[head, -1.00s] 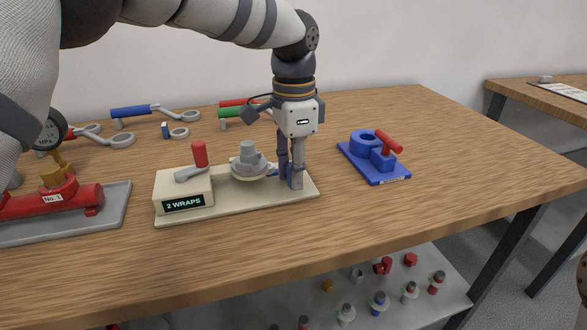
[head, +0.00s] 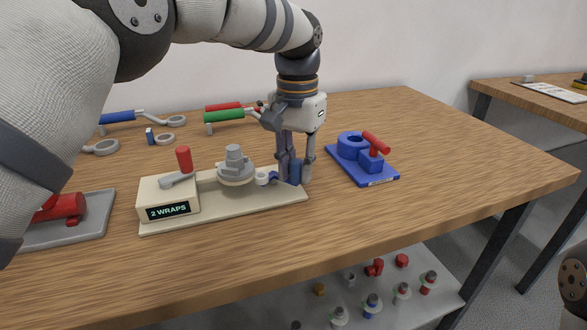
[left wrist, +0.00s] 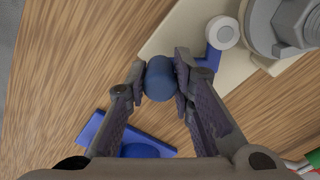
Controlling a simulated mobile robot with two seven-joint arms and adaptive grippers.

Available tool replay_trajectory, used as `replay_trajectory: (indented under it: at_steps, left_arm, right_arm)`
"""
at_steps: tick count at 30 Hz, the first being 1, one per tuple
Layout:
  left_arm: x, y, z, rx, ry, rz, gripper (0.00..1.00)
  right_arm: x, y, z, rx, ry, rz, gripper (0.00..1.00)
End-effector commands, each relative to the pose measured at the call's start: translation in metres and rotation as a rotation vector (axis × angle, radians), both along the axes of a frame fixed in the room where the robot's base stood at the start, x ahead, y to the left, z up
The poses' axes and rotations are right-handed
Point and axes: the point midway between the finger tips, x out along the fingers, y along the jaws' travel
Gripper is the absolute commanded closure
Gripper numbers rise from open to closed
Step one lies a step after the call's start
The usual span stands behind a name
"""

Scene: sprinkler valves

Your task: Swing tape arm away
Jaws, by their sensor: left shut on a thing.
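The taping stand is a cream base (head: 230,211) with a "2 WRAPS" display. A grey threaded fitting (head: 234,160) stands upright on a disc at its middle. The tape arm (head: 272,176) is short and blue, with a white tape roll (head: 262,179) at its inner end, just right of the fitting; the roll also shows in the left wrist view (left wrist: 223,32). My left gripper (head: 297,178) points down at the base's right end, shut on the arm's upright blue handle (left wrist: 160,80). The fingers partly hide the handle in the head view. My right gripper is out of view.
A red-handled lever (head: 184,160) stands on the base's left block. A blue fixture with a red handle (head: 376,145) sits right of my gripper. Green (head: 224,115) and blue-handled (head: 118,117) tools lie behind. Clear wood lies in front and far right.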

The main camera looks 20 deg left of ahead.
Motion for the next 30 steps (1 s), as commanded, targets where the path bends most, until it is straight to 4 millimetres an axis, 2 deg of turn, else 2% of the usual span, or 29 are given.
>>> replay_trajectory:
  at_steps: [9,24,25,27,30]
  left_arm:
    - [0.0052,-0.0017,-0.0011,0.0,0.001,0.1,1.0]
    - [0.0063,-0.0018,-0.0002,-0.001,-0.001,0.118,1.0]
    - [0.0063,-0.0018,-0.0002,-0.001,-0.001,0.118,0.73]
    - [0.0063,-0.0017,-0.0002,-0.001,-0.001,0.118,0.58]
    - [0.0062,-0.0017,-0.0002,-0.001,0.0,0.118,0.58]
  right_arm:
    - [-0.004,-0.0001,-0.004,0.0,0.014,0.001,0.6]
    - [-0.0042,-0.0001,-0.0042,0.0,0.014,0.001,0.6]
    - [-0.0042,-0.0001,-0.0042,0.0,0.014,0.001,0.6]
    - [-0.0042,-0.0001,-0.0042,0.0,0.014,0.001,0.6]
    - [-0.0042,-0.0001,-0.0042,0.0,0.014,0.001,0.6]
